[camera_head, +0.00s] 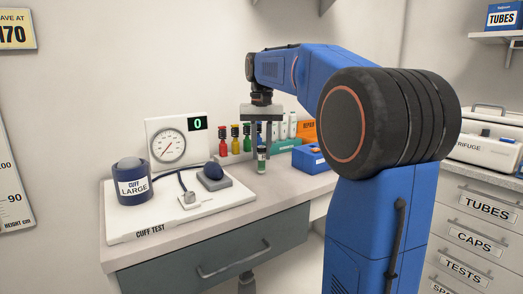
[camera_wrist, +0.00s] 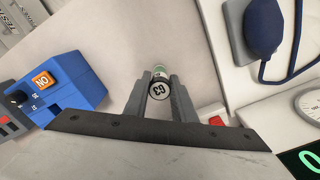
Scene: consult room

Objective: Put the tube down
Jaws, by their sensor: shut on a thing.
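My gripper (camera_head: 261,148) points down over the counter and is shut on a small tube (camera_head: 262,160).
A white cuff test board (camera_head: 160,220) with a large cuff (camera_head: 132,182) and a bulb (camera_head: 213,171) lies to the left. Coloured tubes (camera_head: 235,138) and a gauge (camera_head: 170,142) stand behind. A blue device (camera_head: 311,157) is to the right. Counter in front of the tube is clear.

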